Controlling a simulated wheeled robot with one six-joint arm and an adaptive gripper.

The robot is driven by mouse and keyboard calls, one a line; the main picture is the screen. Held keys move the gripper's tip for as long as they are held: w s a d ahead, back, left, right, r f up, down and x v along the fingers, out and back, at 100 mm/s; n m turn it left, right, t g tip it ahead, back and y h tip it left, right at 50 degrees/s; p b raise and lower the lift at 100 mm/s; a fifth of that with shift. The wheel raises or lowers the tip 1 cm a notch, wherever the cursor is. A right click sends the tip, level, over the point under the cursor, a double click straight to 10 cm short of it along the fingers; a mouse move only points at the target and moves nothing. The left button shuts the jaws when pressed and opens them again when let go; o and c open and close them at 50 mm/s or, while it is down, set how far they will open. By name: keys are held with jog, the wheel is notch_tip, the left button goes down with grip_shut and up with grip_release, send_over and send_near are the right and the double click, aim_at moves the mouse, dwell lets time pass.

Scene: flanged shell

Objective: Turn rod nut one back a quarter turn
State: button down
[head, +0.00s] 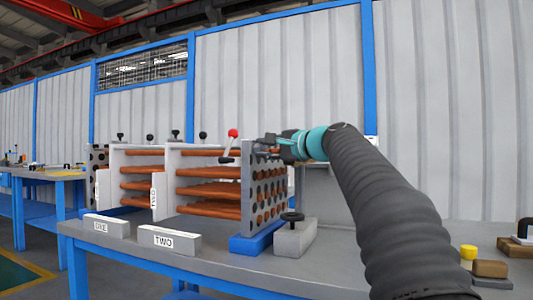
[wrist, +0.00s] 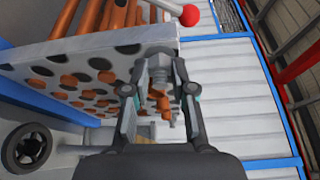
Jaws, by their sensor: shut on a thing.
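The tube stack has copper-coloured tubes (head: 208,190) running into a grey perforated end plate (head: 250,212). The plate also shows in the wrist view (wrist: 110,45). My gripper (head: 270,141) is at the plate's top corner. In the wrist view its two fingers (wrist: 158,74) stand on either side of a grey rod nut (wrist: 157,62) and are shut on it. No number shows on the nut, and the fingers partly cover it. In the head view the nut is too small to make out.
A red-knobbed lever (head: 232,133) rises just left of the gripper. Blocks marked ONE (head: 107,226) and TWO (head: 169,240) sit at the bench's front edge. Yellow and brown pieces lie at right.

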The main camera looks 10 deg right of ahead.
jog(key=shift+a+r, duration=0.1)
dwell(0.3)
jog(key=c, duration=1)
grip_release()
jog(key=shift+a, duration=0.15)
jog(key=shift+o, duration=0.2)
jog(key=shift+d, duration=0.2)
